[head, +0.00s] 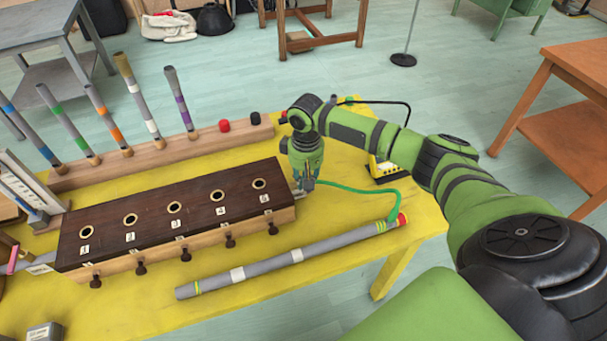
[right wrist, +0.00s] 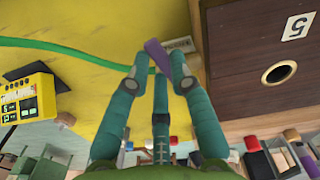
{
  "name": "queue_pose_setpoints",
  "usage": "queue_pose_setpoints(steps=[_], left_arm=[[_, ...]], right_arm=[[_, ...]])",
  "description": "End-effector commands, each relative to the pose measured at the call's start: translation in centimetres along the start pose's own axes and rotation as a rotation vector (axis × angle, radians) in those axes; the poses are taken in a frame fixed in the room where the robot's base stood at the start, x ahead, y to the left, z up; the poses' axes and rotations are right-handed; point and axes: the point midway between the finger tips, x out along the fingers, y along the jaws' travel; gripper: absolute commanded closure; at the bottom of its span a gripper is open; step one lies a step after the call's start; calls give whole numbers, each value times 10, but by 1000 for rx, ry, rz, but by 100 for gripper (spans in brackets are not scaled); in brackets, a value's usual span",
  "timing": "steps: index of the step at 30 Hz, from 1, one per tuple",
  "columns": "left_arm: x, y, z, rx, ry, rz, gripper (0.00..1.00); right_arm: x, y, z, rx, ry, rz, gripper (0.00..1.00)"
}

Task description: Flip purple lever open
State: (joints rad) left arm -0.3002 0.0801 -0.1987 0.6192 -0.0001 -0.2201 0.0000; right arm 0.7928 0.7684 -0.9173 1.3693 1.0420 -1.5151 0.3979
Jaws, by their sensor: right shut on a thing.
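The purple lever (right wrist: 157,53) shows in the right wrist view, at the right end of the dark-topped wooden box (head: 150,212). In the head view my right gripper (head: 302,187) points down at the box's right end, next to hole 5, and the lever cannot be made out there. My left gripper is not in view.
A long grey tube (head: 265,263) lies in front of the box on the yellow table (head: 340,290). Several banded tubes stand in a wooden rail (head: 175,150) behind. A green cord (head: 355,190) and a yellow device (head: 383,168) lie to the right.

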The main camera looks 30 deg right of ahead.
Motion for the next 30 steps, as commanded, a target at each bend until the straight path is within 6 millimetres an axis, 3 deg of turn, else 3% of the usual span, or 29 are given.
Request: queue_pose_setpoints(steps=[3,12,30], left_arm=[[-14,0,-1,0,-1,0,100],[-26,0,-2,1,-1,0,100],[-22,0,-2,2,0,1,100]], right_arm=[[-4,4,0,-108,-2,-1,100],[-2,15,-5,-393,-1,-1,100],[1,29,-21,-958,2,-1,100]])
